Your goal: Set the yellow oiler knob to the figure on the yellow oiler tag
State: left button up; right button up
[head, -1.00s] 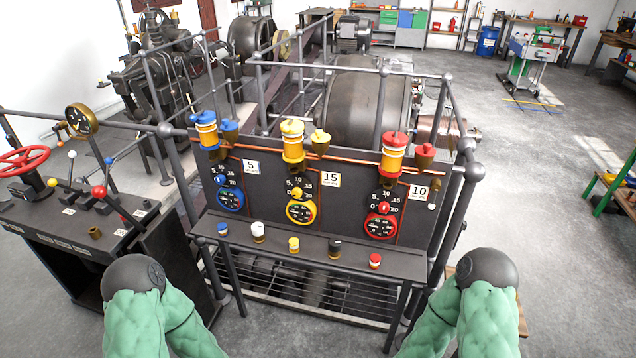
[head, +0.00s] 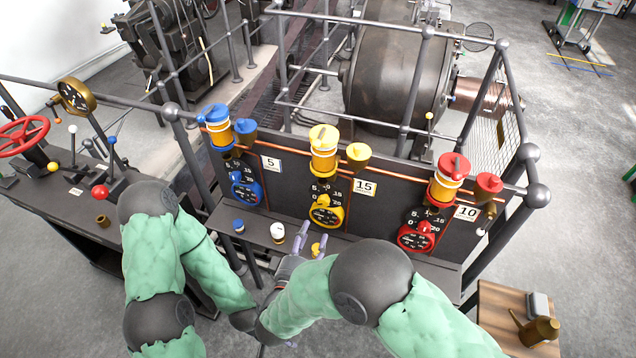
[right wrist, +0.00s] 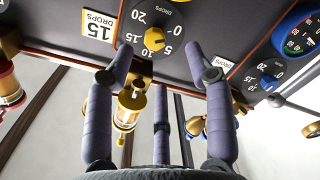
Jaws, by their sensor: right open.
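The yellow oiler (head: 323,150) stands on the black panel, with the yellow oiler knob (head: 323,200) on a black dial below it. The yellow oiler tag (head: 364,187) reads 15. My right gripper (head: 311,236) is in front of the panel, below the knob. Its open fingers (right wrist: 160,52) stand either side of the knob in the wrist picture, with no visible contact.
A blue oiler (head: 217,128) and a red oiler (head: 449,178) flank the yellow one, with their own dials. A shelf (head: 262,232) with small caps runs below the panel. A copper pipe and railings border it. A wooden stand (head: 495,310) is at right.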

aim_at(322, 203)
pick_arm(q)
jog(key=f+b, duration=0.2)
jog(key=shift+w+f+b, duration=0.15)
jog(key=shift+w+b, duration=0.15)
pick_arm(e)
jog(key=shift+t+h, duration=0.3)
jog(key=x, duration=0.3)
jog(key=r+x, duration=0.1)
jog(key=x, duration=0.6)
jog(key=shift+w+r, duration=0.15)
jog(key=shift+w, duration=0.05)
grip_shut()
